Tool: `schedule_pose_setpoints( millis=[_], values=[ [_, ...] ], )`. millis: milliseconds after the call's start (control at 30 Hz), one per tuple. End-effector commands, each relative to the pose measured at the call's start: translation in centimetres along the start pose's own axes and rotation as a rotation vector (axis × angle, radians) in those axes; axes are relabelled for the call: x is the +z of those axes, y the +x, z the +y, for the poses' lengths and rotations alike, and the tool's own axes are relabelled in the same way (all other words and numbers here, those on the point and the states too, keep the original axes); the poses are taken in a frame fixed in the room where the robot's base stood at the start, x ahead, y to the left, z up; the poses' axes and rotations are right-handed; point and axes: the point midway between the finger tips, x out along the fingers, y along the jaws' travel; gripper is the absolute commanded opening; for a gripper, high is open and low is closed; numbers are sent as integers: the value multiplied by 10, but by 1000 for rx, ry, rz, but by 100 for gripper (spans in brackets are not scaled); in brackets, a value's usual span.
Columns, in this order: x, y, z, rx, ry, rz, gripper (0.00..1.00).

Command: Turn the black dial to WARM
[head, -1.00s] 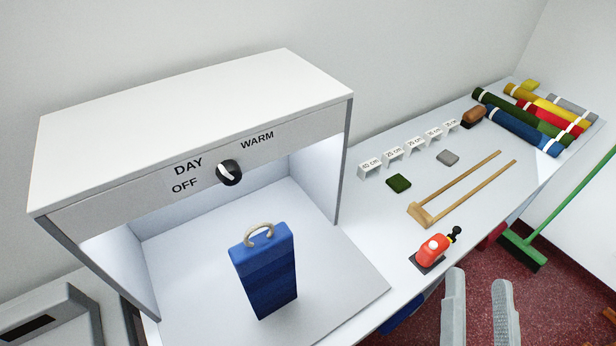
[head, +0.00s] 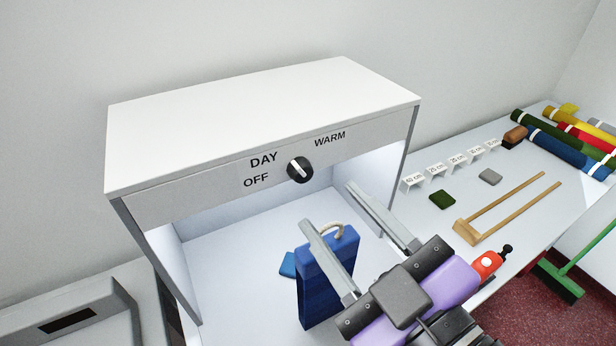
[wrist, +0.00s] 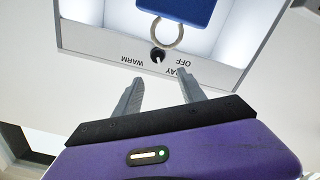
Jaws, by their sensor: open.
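The black dial (head: 299,170) sits on the front panel of the white light booth (head: 262,120). Its white pointer mark leans up and left, towards DAY. The labels read OFF (head: 256,180), DAY (head: 263,159) and WARM (head: 330,139) around it. My gripper (head: 329,206) is open and empty, its fingertips in front of and below the dial, apart from it. In the wrist view the dial (wrist: 157,55) lies just beyond the gap between the fingertips (wrist: 160,78).
A dark blue block (head: 318,290) with a loop handle stands in front of the booth opening, close behind my left finger. A small blue piece (head: 288,265) lies behind it. A wooden frame (head: 505,212) and a red bottle (head: 487,264) are to the right.

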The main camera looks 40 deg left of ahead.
Motion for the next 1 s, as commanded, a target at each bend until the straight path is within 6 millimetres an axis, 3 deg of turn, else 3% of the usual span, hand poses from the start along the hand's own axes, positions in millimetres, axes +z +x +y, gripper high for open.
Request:
schedule_pose_setpoints(
  millis=[167, 600, 967, 1000],
  values=[
    [0, 12, 0, -6, -20, -5, 48],
    [1, 71, 0, -2, -18, -6, 48],
    [2, 78, 0, 1, -18, -5, 48],
    [2, 78, 0, 1, -18, -5, 44]
  ],
)
